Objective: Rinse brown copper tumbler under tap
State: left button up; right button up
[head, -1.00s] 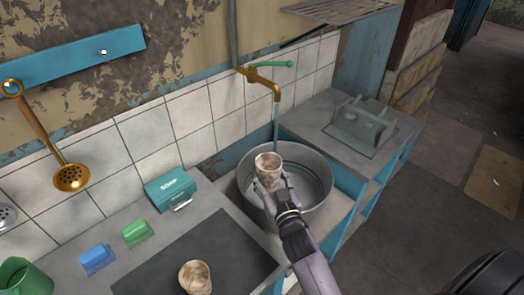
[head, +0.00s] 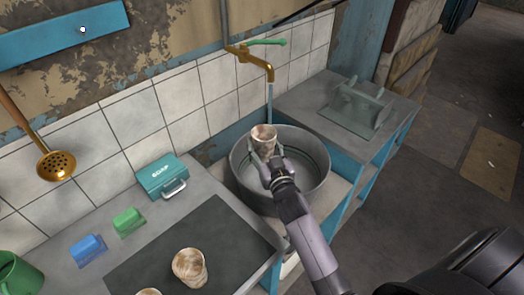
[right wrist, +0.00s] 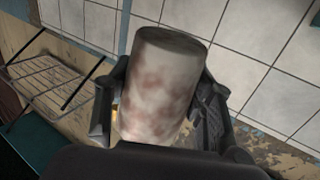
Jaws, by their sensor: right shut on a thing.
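A brown and whitish blotched tumbler (head: 264,137) is held upright or nearly so by my right gripper (head: 270,160), over the metal tub. It also shows in the right wrist view (right wrist: 158,90), between both fingers of the right gripper (right wrist: 160,110). The brass tap (head: 262,64) with a green handle is on the tiled wall. A thin stream of water (head: 270,98) runs down from its spout and passes beside or behind the tumbler; I cannot tell whether it touches it. The round metal tub (head: 313,193) stands under the tap. My left gripper is not in view.
Another blotched tumbler (head: 190,268) stands on the dark mat (head: 225,235), with part of one more at the bottom edge. A teal soap box (head: 162,177), green and blue sponges (head: 128,221) and a drying rack (head: 355,108) are on the counters.

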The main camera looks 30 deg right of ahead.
aim_at(268, 133)
jog(key=shift+w+d+f+b, duration=0.25)
jog(key=shift+w+d, duration=0.2)
jog(key=shift+w, duration=0.15)
jog(key=shift+w+d+f+b, duration=0.1)
jog(key=shift+w+d+b, duration=0.15)
jog(key=shift+w+d, duration=0.25)
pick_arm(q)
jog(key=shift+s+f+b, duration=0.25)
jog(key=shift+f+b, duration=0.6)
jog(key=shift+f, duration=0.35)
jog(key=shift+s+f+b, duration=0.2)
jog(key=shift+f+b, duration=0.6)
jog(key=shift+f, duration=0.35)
pick_arm(e)
jog(key=w+d+f, duration=0.1)
jog(key=w+d, duration=0.4)
jog(key=w, duration=0.2)
jog(key=shift+d+f, duration=0.15)
jog(key=shift+f, duration=0.15)
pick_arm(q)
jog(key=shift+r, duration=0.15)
pick_arm(e)
jog(key=shift+d, duration=0.1)
pick_arm(q)
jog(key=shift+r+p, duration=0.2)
jog(key=shift+p, duration=0.15)
pick_arm(e)
jog(key=shift+s+d, duration=0.35)
jog(key=shift+d, duration=0.05)
